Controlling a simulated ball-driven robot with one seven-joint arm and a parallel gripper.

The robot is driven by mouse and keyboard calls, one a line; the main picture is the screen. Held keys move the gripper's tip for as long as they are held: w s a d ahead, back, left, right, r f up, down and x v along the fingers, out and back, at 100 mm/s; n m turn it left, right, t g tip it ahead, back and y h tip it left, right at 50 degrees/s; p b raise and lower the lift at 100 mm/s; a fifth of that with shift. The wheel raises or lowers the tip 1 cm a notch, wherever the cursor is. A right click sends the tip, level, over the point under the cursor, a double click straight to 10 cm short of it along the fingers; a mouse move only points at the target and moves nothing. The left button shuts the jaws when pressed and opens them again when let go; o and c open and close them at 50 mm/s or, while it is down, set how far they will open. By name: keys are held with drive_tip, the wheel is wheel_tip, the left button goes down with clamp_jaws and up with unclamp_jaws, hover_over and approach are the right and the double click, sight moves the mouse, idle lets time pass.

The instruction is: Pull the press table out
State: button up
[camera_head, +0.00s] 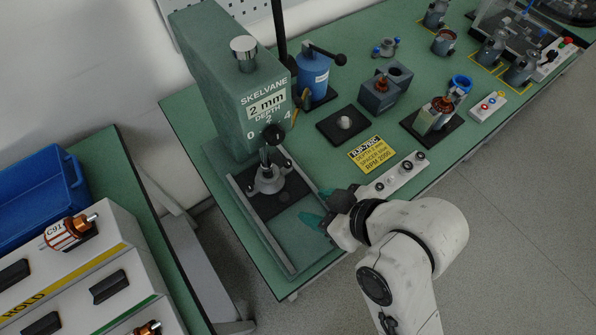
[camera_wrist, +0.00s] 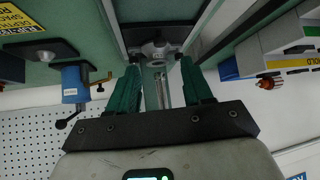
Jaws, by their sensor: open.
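The green press (camera_head: 228,85), marked SKELVANE, stands at the left end of the green bench. Its press table is a dark plate (camera_head: 276,206) between two pale side rails, with a grey flanged part (camera_head: 267,180) on it below the press head. My gripper (camera_head: 314,204) has teal fingers, is open and empty, and is by the right front of the rails, apart from the grey part. In the wrist view my gripper (camera_wrist: 160,66) points toward the grey part (camera_wrist: 155,49) and the dark plate (camera_wrist: 150,32) beyond the fingertips. I cannot tell whether the fingers touch anything.
A blue hand press (camera_head: 312,72), a dark square plate (camera_head: 343,126), a yellow sign (camera_head: 372,154) and a pale strip with knobs (camera_head: 396,174) lie to the right. A second bench with a blue bin (camera_head: 35,193) is at left. The floor before the bench is clear.

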sight(287, 198)
drive_tip(key=x, duration=1)
drive_tip(key=shift+w+a+f, duration=0.2)
drive_tip(key=shift+w+a, duration=0.05)
drive_tip(key=shift+a, duration=0.05)
drive_tip(key=shift+c, duration=0.2)
clamp_jaws()
